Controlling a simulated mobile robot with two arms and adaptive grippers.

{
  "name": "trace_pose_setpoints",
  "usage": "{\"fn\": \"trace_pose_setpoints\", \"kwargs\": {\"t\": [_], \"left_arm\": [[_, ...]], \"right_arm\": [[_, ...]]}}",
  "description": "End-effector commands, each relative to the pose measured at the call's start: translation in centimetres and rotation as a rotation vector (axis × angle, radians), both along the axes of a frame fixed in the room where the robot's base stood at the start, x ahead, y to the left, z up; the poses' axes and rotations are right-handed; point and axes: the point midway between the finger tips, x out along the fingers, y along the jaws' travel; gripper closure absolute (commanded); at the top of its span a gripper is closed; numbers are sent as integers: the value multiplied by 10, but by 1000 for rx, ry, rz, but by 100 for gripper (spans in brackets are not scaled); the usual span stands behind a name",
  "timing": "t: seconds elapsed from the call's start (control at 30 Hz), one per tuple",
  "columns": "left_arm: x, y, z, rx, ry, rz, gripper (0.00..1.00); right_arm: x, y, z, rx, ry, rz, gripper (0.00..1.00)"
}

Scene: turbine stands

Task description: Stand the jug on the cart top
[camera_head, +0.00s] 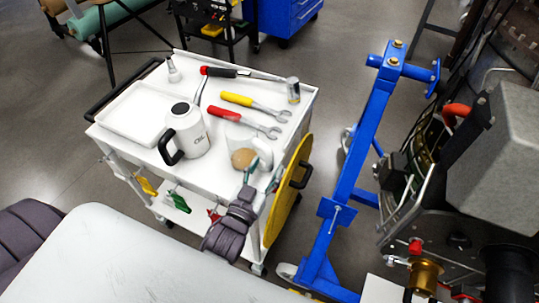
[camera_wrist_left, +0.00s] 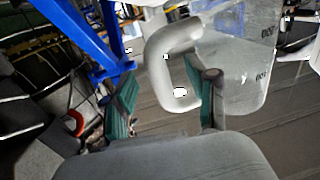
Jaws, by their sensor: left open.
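A pale, translucent jug (camera_head: 236,133) is at the right side of the white cart top (camera_head: 222,178), beside a round brown item. It appears to stand on the cart top, but its base is partly hidden. In the left wrist view the clear jug (camera_wrist_left: 242,70) shows upside down with dark markings and a thick white handle (camera_wrist_left: 160,62). My left gripper (camera_head: 260,167) is at the jug's handle, at the cart's right edge. Its green-padded fingers (camera_wrist_left: 160,98) are apart, with the handle between or just beyond them. My right gripper is not in view.
A kettle-like oil can (camera_head: 186,132), a white tray (camera_head: 137,112), wrenches (camera_head: 245,119), a screwdriver (camera_head: 226,72) and a metal cylinder (camera_head: 293,89) occupy the cart top. A yellow disc (camera_head: 287,195) is at the cart's right side. A blue stand (camera_head: 352,165) rises farther right.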

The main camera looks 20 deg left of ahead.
Motion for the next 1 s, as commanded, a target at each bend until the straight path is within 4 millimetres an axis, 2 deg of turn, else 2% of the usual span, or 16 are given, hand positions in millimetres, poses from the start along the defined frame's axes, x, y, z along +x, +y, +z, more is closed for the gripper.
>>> {"fn": "trace_pose_setpoints", "kwargs": {"t": [0.5,1.0], "left_arm": [[-39,1,4,7,-12,0,42],[-42,1,5,9,-15,0,42]], "right_arm": [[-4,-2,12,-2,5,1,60],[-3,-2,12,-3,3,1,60]]}}
